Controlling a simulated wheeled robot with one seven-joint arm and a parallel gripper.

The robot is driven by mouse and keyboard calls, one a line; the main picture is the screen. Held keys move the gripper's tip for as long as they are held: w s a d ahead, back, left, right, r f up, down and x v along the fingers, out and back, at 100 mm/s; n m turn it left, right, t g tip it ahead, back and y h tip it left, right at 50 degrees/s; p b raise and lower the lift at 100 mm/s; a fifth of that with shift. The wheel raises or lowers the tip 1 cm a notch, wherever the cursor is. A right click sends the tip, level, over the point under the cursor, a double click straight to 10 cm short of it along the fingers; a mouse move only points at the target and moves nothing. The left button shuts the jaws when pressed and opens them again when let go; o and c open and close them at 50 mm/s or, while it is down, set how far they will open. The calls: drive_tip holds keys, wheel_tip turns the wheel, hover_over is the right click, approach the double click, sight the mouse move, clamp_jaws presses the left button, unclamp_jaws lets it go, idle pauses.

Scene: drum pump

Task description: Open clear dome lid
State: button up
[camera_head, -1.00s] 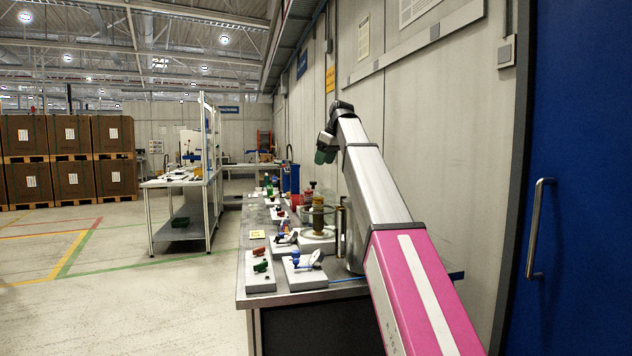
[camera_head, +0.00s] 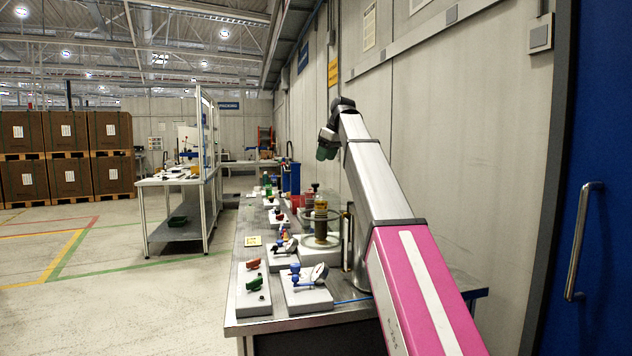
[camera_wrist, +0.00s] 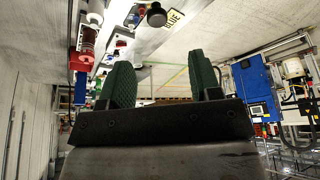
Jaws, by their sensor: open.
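A clear, round, dome-like cover (camera_head: 335,226) stands on a pale base on the workbench, with an amber bottle-like part (camera_head: 320,228) within or behind its outline. I cannot make out its hinge or handle, or whether the lid is closed. My gripper (camera_head: 326,150) is above the bench and above the cover, apart from it, at the end of my raised arm. In the wrist view, my two green ridged fingers (camera_wrist: 160,82) are spread with nothing between them. I cannot pick out the clear cover in the wrist view.
The metal workbench (camera_head: 262,326) carries several pale bases with small valves and a gauge (camera_head: 318,274). A grey wall (camera_head: 430,120) runs along its right, with a blue door (camera_head: 605,200) nearer. Open floor (camera_head: 120,300) lies to the left.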

drive_tip(key=x, duration=1.1)
drive_tip(key=shift+w+r, duration=0.1)
drive_tip(key=shift+w, duration=0.2)
clamp_jaws()
drive_tip(key=shift+w+r, duration=0.1)
